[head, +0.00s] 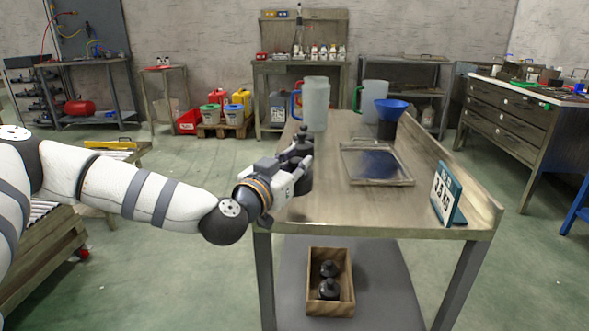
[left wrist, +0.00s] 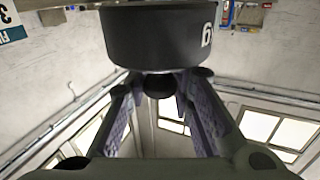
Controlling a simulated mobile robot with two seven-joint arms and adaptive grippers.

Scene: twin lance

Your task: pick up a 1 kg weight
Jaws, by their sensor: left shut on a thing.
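A black weight (head: 303,181) with a knob is at the left edge of the workbench top (head: 335,205). In the left wrist view the weight (left wrist: 160,40) is a wide dark cylinder with part of a white "g" marking and a small round knob. My left gripper (head: 303,163) is shut on the weight, its fingers (left wrist: 160,88) on both sides of the knob. The fingers partly hide the weight in the head view, and I cannot tell whether its base touches the bench. My right gripper is not in view.
A wooden box (head: 313,300) with two black weights stands on the lower shelf. On the bench are a shallow tray (head: 350,170), a numbered sign (head: 444,195), clear jugs (head: 315,103) and a blue funnel (head: 391,108). The near bench top is clear.

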